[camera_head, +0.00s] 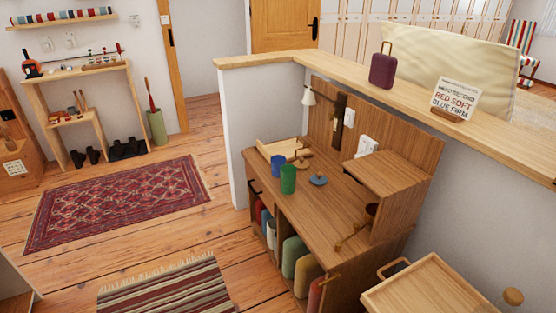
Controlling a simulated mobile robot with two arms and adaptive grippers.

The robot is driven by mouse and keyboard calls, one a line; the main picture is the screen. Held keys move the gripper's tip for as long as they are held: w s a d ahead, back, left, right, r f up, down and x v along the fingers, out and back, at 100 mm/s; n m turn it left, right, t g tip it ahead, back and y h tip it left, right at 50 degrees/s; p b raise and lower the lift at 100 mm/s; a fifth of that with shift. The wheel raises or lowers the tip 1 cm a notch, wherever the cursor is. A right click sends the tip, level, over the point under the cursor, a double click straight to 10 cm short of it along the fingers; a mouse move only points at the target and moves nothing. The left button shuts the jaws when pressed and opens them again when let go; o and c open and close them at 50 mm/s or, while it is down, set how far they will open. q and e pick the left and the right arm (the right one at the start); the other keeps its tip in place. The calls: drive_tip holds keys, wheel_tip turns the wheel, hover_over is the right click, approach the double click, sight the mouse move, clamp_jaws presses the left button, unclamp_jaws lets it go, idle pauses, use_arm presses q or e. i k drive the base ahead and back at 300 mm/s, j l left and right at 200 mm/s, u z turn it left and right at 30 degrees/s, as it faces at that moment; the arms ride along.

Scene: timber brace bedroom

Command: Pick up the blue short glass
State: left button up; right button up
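A short blue glass (278,165) stands on the wooden desk (322,215) towards its far left part. A taller green glass (288,179) stands just in front of it and to the right, close to the desk's left edge. The blue glass looks upright. Neither of my grippers shows in the head view.
A wooden tray (280,147), a small blue dish-like item (318,180) and a raised shelf (390,172) are on the desk. A low wall (240,100) rises behind it. A wooden tray with a handle (425,286) is at front right. The floor left of the desk has rugs (120,200).

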sight(277, 161)
drive_tip(key=i+j+z, duration=0.3)
drive_tip(key=i+j, duration=0.2)
drive_tip(key=i+j+z, duration=0.2)
drive_tip(key=j, duration=0.15)
drive_tip(key=i+j+z, duration=0.15)
drive_tip(key=j, duration=0.2)
drive_tip(key=i+j+z, duration=0.15)
drive_tip(key=j, duration=0.25)
drive_tip(key=i+j+z, duration=0.15)
drive_tip(key=j, duration=0.25)
drive_tip(key=i+l, duration=0.05)
drive_tip(key=i, duration=0.05)
